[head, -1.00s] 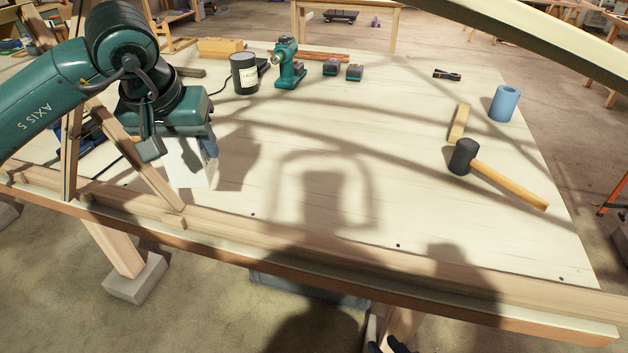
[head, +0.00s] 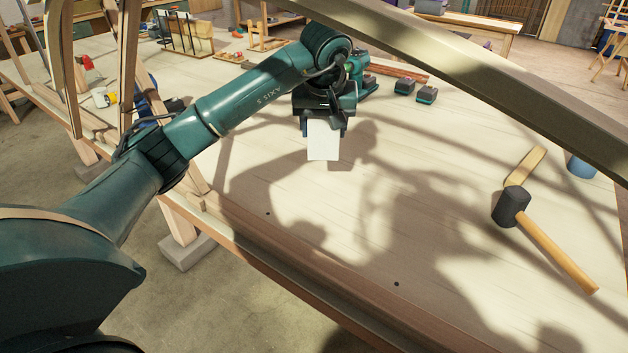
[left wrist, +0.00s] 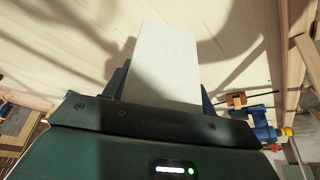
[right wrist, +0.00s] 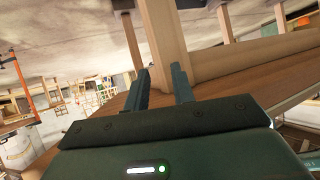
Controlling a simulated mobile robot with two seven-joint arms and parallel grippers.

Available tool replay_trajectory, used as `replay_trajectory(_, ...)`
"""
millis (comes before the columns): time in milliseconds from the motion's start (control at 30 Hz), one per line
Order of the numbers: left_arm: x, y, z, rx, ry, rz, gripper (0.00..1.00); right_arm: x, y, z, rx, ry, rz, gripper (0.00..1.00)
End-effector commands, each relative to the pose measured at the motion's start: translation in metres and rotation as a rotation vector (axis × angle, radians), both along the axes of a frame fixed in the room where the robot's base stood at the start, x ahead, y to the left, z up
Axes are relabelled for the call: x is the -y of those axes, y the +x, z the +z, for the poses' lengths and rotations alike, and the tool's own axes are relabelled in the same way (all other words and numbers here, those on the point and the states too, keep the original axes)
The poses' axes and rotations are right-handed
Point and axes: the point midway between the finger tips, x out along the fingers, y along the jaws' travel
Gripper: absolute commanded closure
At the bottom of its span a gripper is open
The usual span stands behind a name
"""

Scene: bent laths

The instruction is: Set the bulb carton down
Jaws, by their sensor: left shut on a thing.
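The bulb carton (head: 323,141) is a plain white box hanging upright below my left gripper (head: 324,119). My left gripper is shut on it, over the pale workbench (head: 290,185). The carton's shadow falls off to the right, apart from its lower end, so it seems held above the top; the exact gap is hard to judge. In the left wrist view the carton (left wrist: 166,62) sits between the two dark fingers. My right gripper (right wrist: 160,85) shows only in the right wrist view; its fingers stand apart, with a wooden post beyond them.
A black-headed mallet (head: 512,207), a short wooden block (head: 525,166) and a blue cylinder (head: 581,168) lie to the right. A bent lath (head: 520,85) crosses overhead. The middle of the bench is clear.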

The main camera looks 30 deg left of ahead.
Motion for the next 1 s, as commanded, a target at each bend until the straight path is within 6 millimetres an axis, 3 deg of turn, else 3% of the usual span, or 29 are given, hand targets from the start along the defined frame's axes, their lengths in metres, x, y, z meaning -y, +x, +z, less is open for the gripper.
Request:
replay_trajectory(100, -0.033, 0.005, -0.011, -0.005, -0.001, 0.130, 0.67, 0.002, -0.001, 0.006, -0.004, -0.015, 0.002, 0.75)
replay_trajectory(200, -0.045, 0.006, -0.023, -0.002, -0.001, 0.178, 0.67, 0.002, -0.001, 0.007, -0.006, -0.021, 0.002, 0.75)
replay_trajectory(467, -0.047, 0.005, -0.070, -0.001, -0.001, 0.186, 0.67, 0.004, -0.001, 0.007, -0.014, -0.024, -0.003, 0.75)
replay_trajectory(667, -0.047, 0.006, -0.085, 0.001, -0.001, 0.185, 0.67, 0.004, -0.001, 0.006, -0.017, -0.025, -0.004, 0.75)
replay_trajectory(900, -0.047, 0.006, -0.116, 0.000, -0.001, 0.183, 0.67, 0.005, -0.002, 0.007, -0.023, -0.026, -0.007, 0.75)
replay_trajectory(1000, -0.047, 0.006, -0.117, 0.004, 0.001, 0.184, 0.67, 0.005, -0.002, 0.006, -0.024, -0.027, -0.007, 0.75)
